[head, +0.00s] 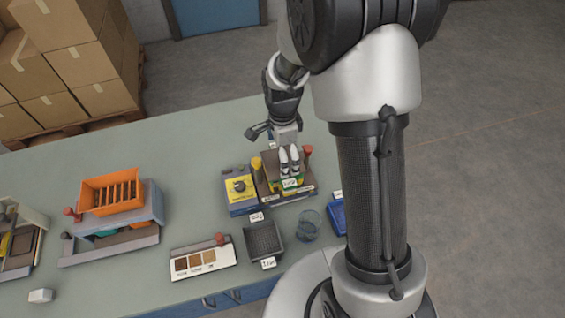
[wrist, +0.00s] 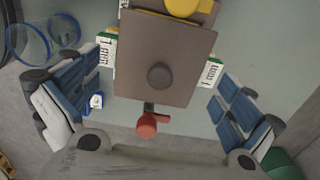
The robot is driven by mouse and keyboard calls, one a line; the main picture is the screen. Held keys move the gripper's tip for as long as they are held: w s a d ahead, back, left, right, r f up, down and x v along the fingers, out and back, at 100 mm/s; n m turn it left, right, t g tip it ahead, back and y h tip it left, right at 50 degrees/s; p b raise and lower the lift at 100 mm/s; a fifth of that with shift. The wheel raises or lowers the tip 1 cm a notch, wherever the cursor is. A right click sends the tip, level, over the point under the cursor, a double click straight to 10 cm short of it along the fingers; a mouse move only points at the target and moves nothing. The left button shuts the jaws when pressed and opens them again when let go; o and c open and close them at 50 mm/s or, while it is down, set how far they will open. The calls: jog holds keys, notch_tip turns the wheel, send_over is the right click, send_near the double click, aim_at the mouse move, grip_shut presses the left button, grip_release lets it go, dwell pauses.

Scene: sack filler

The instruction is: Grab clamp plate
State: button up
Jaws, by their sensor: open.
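In the head view, the brown plate (head: 269,170) is partly hidden by my gripper (head: 278,146). My gripper also shows in the wrist view (wrist: 160,65), open, with one blue-padded finger on each side of the plate. Clear gaps separate both fingers from the plate. White-labelled green pieces (wrist: 106,48) stick out at the plate's left and right edges.
A red knob (wrist: 147,126) stands by the plate's lower edge, and a yellow part (wrist: 184,6) at its upper edge. A yellow box (head: 240,187), a dark tray (head: 264,240) and a glass (head: 309,225) stand nearby. The bench (head: 120,275) is partly clear at left front.

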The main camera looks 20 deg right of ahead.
jog(key=shift+f, duration=0.55)
jog(key=shift+c, duration=0.6)
jog(key=c, duration=2.3)
grip_shut()
jog(key=shift+s+f, duration=0.1)
